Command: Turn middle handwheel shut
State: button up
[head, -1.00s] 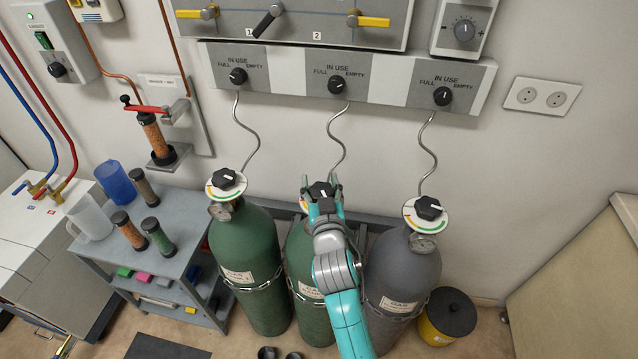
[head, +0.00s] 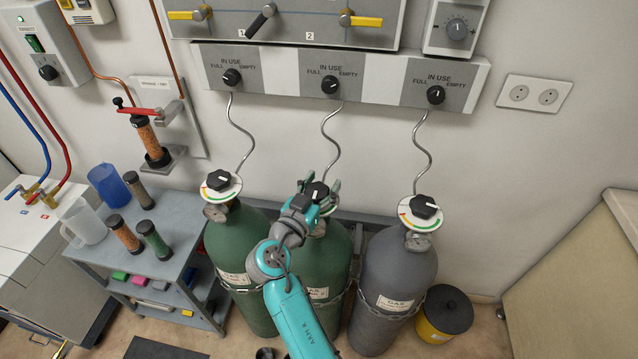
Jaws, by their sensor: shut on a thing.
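The middle handwheel (head: 317,192) is a black knob with a white pointer line on top of the middle green gas cylinder (head: 332,262). My gripper (head: 319,191) is at this knob, with its fingers on either side, shut on it. The gripper and wrist hide most of the coloured dial under the knob. My teal arm covers the left part of the middle cylinder. The left handwheel (head: 219,180) on the left green cylinder and the right handwheel (head: 425,206) on the grey cylinder stand clear, each above a white dial with coloured arcs.
A wall panel (head: 386,82) with several IN USE selector knobs is above the cylinders, joined to them by wavy pipes. A grey cart (head: 95,257) with jugs and filled tubes stands at left. A yellow and black bin (head: 445,313) stands at right.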

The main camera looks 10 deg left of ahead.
aim_at(327, 189)
jog(key=m+g+h, duration=0.3)
jog(key=m+h, duration=0.1)
jog(key=h, duration=0.1)
jog(key=d+m+g+h, duration=0.1)
jog(key=m+g+h, duration=0.1)
jog(key=h, duration=0.1)
jog(key=shift+s+g, duration=0.3)
jog(key=shift+s, duration=0.05)
jog(key=shift+s+d+f+m+g+h, duration=0.15)
jog(key=shift+m+g+h, duration=0.45)
jog(key=shift+m+g, duration=0.35)
jog(key=shift+s+r+m+g+h, duration=0.15)
jog(key=shift+m+g+h, duration=0.5)
jog(key=shift+g, duration=0.55)
jog(key=shift+s+d+f+m+g+h, duration=0.15)
jog(key=shift+m+g+h, duration=0.4)
jog(key=shift+m+g, duration=0.4)
jog(key=shift+g, duration=0.3)
jog(key=o, duration=1)
jog(key=shift+a, duration=0.1)
notch_tip(327, 189, up, 10)
jog(key=shift+r, duration=0.1)
